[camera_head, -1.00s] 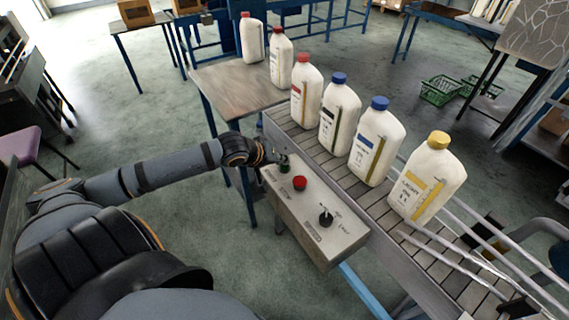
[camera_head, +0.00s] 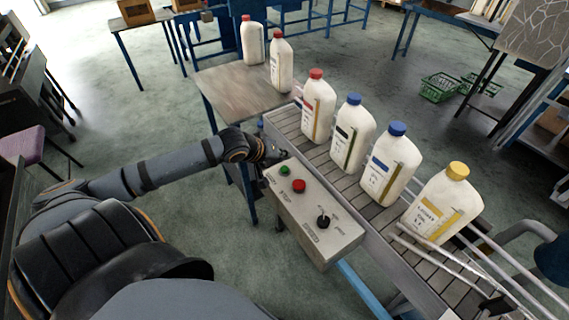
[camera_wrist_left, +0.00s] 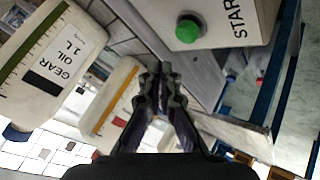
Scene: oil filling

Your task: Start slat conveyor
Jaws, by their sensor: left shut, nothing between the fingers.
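The slat conveyor (camera_head: 285,121) runs from upper left to lower right and carries several white bottles, including two blue-capped ones (camera_head: 390,165) and a yellow-capped one (camera_head: 440,207). Its control box (camera_head: 291,206) on the near side has a green button (camera_head: 285,170), a red button (camera_head: 298,186) and a black knob (camera_head: 322,221). My left gripper (camera_head: 278,156) is shut and empty, just behind the green button and apart from it. In the left wrist view, the shut fingers (camera_wrist_left: 162,72) are below the green START button (camera_wrist_left: 188,29). My right gripper is not in view.
A grey table (camera_head: 232,92) at the conveyor's far end holds two red-capped bottles (camera_head: 281,65). Metal guide rails (camera_head: 500,255) line the conveyor's lower right. Green baskets (camera_head: 440,87) lie on the floor. The floor left of the control box is clear around my arm.

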